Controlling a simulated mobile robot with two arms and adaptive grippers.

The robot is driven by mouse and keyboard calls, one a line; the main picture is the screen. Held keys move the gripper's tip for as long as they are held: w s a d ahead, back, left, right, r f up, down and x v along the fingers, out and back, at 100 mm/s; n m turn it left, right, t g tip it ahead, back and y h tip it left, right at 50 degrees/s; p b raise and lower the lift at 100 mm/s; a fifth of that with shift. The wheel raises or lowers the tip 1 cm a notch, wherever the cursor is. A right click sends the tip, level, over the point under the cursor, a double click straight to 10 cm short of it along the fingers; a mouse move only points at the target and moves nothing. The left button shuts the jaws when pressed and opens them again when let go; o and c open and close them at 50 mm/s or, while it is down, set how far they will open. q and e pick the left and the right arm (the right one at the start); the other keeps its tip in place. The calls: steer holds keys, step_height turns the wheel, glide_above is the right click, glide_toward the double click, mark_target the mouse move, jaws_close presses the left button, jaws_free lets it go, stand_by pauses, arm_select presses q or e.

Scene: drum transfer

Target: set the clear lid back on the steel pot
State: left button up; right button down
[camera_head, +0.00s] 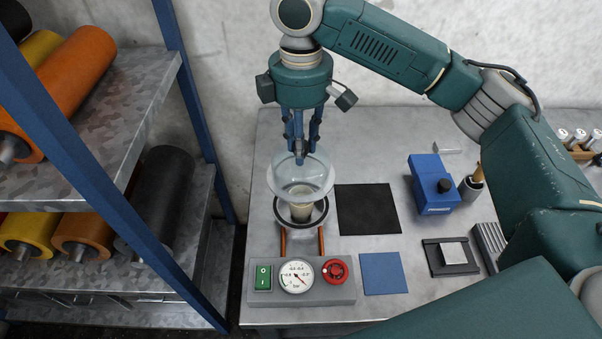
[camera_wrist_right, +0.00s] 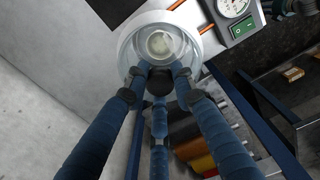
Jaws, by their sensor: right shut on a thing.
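The clear lid (camera_head: 316,184) is a see-through dome hanging from my right gripper (camera_head: 302,152). The gripper's blue fingers are shut on its dark knob, which shows in the right wrist view (camera_wrist_right: 172,82). Through the clear lid (camera_wrist_right: 130,48), the pale round thing also shows in the right wrist view. My left gripper is out of view.
A control box (camera_head: 323,293) with a gauge and red button stands in front of the pot. A black mat (camera_head: 367,209), blue mat (camera_head: 383,273) and blue box (camera_head: 432,185) lie to the right. A shelf rack (camera_head: 190,115) with rolls is at left.

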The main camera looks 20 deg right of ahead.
step_height(320, 180, down, 9)
steer(key=shift+f+p, duration=0.1)
steer(key=shift+p, duration=0.55)
steer(key=shift+f, duration=0.2)
steer(key=shift+f+p, duration=0.3)
steer(key=c, duration=1.4)
jaws_free()
steer(key=shift+s, duration=0.1)
steer(key=shift+c, duration=0.2)
step_height(320, 180, up, 13)
steer(key=b, duration=0.3)
steer(key=shift+r, duration=0.1)
